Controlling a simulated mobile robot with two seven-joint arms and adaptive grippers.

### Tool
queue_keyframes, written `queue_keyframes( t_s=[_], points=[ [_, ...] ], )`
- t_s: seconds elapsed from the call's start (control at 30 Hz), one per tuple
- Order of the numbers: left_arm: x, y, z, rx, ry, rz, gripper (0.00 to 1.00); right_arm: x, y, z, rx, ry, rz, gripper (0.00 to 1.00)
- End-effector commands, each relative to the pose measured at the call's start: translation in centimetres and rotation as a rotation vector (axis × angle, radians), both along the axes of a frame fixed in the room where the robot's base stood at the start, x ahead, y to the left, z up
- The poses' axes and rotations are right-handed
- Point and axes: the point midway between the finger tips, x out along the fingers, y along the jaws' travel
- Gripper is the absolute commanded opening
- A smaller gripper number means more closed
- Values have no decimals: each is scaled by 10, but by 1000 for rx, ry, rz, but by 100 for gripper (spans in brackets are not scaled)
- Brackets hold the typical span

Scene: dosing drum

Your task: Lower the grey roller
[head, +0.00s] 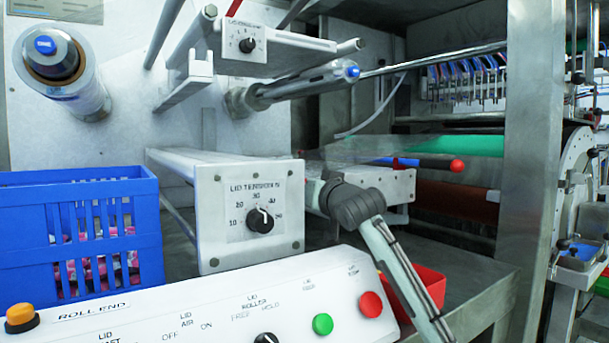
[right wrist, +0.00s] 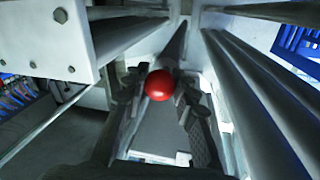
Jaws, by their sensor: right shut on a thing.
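A grey metal roller (head: 310,82) with a blue end cap sticks out from the white back wall in the head view, above the lid tension panel. I cannot tell for sure whether it is the task's roller. My right gripper (right wrist: 159,88) is shut on a lever with a red ball knob (right wrist: 160,86), which shows between the fingers. In the head view my right arm reaches up from the lower right. Its gripper end is partly hidden behind the lid tension panel (head: 228,170), and so is the held lever. My left gripper is not in view.
Another red ball (head: 456,165) on a dark rod stands to the right of my right wrist. A blue crate (head: 70,180) stands at left. A control panel (head: 190,318) with buttons crosses the front, with a red bin (head: 430,285) beside my right arm. A steel post (head: 528,130) stands at right.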

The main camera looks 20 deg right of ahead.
Motion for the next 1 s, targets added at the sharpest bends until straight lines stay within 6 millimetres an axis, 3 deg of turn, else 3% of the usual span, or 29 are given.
queue_keyframes(
  t_s=[0.47,0.5,0.63,1.0],
  points=[
    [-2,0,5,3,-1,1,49,0,0,-6,-1,0,0,0],
    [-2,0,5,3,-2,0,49,0,0,-6,-1,0,0,32],
    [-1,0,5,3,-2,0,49,0,0,-6,-1,0,1,48],
    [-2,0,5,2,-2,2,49,0,0,0,0,-3,0,49]
  ],
)
